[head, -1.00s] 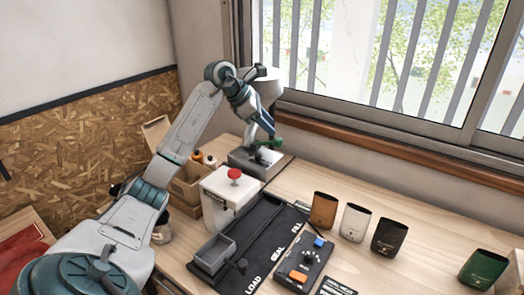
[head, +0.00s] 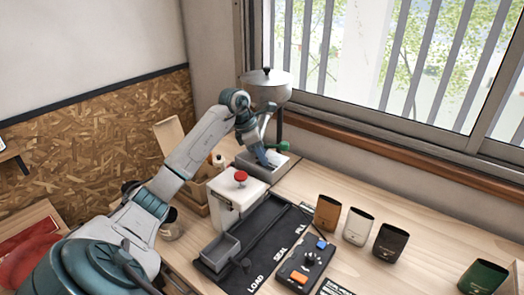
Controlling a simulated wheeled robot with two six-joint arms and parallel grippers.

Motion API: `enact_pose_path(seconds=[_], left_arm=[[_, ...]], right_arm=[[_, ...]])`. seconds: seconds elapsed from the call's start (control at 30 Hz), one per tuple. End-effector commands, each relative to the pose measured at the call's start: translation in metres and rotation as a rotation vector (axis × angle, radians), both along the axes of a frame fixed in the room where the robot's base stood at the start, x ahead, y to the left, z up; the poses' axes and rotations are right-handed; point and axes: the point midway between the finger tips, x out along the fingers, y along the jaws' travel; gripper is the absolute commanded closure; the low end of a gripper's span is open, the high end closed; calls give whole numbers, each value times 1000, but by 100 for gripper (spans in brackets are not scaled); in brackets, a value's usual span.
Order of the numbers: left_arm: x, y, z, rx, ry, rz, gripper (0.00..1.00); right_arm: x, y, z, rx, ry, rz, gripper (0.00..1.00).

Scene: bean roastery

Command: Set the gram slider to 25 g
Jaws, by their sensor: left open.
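My left gripper (head: 270,161) is open at the grey base of the hopper machine (head: 267,86), just below a green knob (head: 283,146). I cannot tell whether it touches anything there. I cannot make out a gram slider or its scale; that part of the machine is small and partly covered by my left gripper and wrist. A control box (head: 306,263) with an orange button, a blue button and a black knob lies at the front. My right gripper is not in view.
A white box with a red button (head: 240,176) stands in front of the machine. A black mat (head: 264,232) marked LOAD, SEAL and FILL bears a grey tray (head: 220,250). Brown, white, black and green pouches (head: 358,227) stand to the right. Bare table lies behind them.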

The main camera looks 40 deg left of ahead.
Motion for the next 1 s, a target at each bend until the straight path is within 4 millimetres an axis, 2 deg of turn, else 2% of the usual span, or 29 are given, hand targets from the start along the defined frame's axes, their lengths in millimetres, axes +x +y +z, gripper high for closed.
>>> enact_pose_path(seconds=[0.37,0.57,0.6,0.8,1.0], left_arm=[[2,-1,-7,1,0,0,59],[2,-1,-7,1,-1,0,96],[2,-1,-7,1,-1,0,100],[2,1,-8,1,-1,1,100],[0,21,-10,3,-1,3,100]], right_arm=[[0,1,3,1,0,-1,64],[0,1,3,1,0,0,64],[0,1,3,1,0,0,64],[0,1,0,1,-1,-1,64],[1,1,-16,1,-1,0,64]])
